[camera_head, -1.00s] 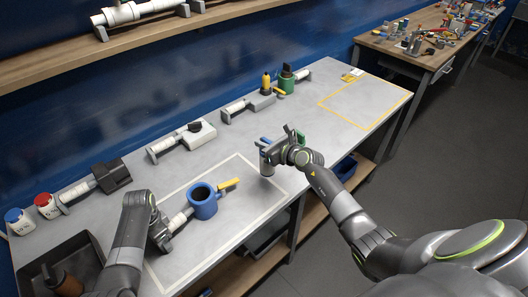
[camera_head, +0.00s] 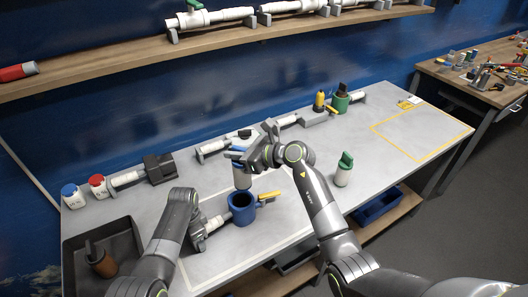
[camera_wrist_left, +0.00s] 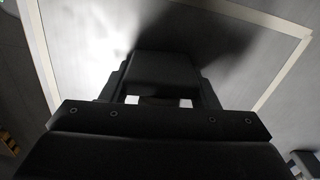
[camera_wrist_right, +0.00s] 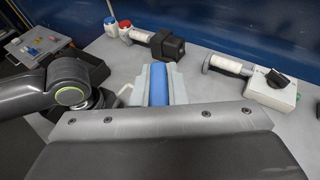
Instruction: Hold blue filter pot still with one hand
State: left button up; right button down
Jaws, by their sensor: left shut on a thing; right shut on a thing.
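The blue filter pot (camera_head: 240,214) stands upright and open-topped on the grey bench, inside a pale outlined area. A yellow-ended part (camera_head: 266,196) sticks out on its right and a white tube (camera_head: 214,223) on its left. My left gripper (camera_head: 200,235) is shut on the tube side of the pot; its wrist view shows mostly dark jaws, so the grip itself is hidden.
A green-topped bottle (camera_head: 343,172) stands right of my right arm. Pipe fittings line the back. A yellow-outlined area (camera_head: 425,135) at right is mostly clear.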

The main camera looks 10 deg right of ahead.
aim_at(233, 167)
jog(key=shift+s+a+r, duration=0.2)
jog(key=shift+a+r, duration=0.1)
jog(key=shift+a, duration=0.35)
jog(key=shift+f, duration=2.9)
notch_tip(233, 167, down, 10)
jog(key=shift+r, duration=0.2)
dwell(2.5)
jog(key=c, duration=1.4)
grip_release()
jog(key=shift+o, duration=0.2)
jog(key=v, duration=1.2)
jog(key=shift+w+d, duration=0.15)
